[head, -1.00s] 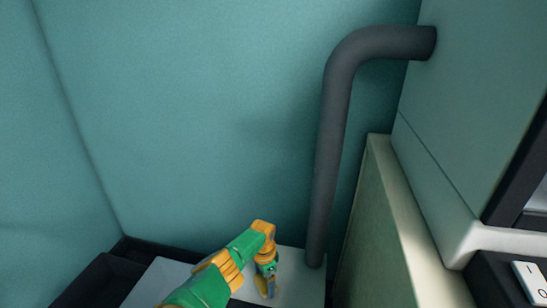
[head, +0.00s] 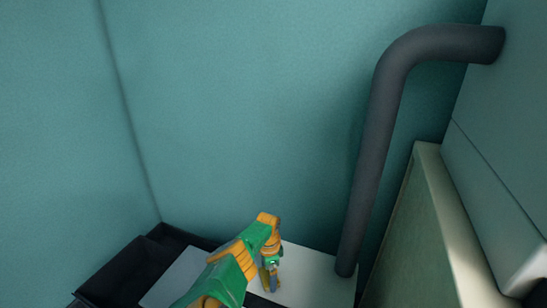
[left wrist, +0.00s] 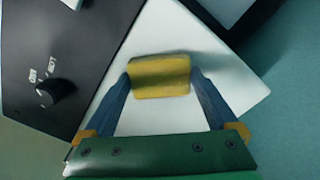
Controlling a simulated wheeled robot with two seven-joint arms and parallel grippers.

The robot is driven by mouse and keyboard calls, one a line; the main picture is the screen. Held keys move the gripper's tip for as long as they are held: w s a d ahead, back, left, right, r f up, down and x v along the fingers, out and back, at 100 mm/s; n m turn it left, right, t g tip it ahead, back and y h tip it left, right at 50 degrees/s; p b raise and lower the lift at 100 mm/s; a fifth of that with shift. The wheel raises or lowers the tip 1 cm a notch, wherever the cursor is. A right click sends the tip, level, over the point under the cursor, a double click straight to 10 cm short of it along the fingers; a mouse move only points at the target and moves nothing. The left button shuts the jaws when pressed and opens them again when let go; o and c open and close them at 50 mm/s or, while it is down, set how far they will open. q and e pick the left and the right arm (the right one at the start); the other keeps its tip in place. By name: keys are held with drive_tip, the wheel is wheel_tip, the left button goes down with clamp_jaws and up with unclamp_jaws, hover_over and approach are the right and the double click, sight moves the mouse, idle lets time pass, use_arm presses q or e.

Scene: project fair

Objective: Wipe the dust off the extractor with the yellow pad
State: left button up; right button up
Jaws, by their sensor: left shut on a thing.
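My left gripper (head: 270,281) is over the pale top of the extractor (head: 308,270), left of its dark pipe. In the left wrist view, my left gripper (left wrist: 160,80) is shut on the yellow pad (left wrist: 160,68), with one blue finger at each end. The pad is over the pale extractor top (left wrist: 225,92); I cannot tell whether it touches. The extractor's dark panel (left wrist: 75,45) with a black knob (left wrist: 56,91) is at left. I make out no clear dust. My right gripper is not in view.
The dark pipe (head: 372,165) rises from the extractor top and bends right into a teal cabinet (head: 510,140). A pale green panel (head: 420,230) stands close at right. A black open bin (head: 140,265) is at left. Teal walls close off the back and left.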

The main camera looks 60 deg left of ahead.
sight(325, 300)
use_arm(q)
drive_tip(key=shift+w+d+r+p, duration=0.1)
drive_tip(key=shift+w+d+p, duration=0.4)
drive_tip(key=shift+w+d, duration=1.75)
drive_tip(key=shift+d, duration=0.3)
drive_tip(key=shift+w+d, duration=1.05)
drive_tip(key=shift+d, duration=0.3)
drive_tip(key=shift+w+d+f, duration=0.2)
drive_tip(key=shift+w+d, duration=0.95)
drive_tip(key=shift+d, duration=0.15)
drive_tip(key=shift+w+d+b, duration=0.55)
drive_tip(key=shift+w+d, duration=0.6)
drive_tip(key=shift+d, duration=0.2)
drive_tip(key=shift+w+d+r, duration=0.15)
drive_tip(key=shift+w+d, duration=0.15)
drive_tip(key=shift+d, duration=0.05)
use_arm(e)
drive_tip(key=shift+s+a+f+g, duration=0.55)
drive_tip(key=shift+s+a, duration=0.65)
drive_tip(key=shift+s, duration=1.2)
use_arm(q)
wheel_tip(325, 300, up, 5)
drive_tip(key=p, duration=0.5)
drive_tip(key=shift+r, duration=0.2)
drive_tip(key=shift+r+p, duration=0.4)
drive_tip(key=shift+p, duration=0.15)
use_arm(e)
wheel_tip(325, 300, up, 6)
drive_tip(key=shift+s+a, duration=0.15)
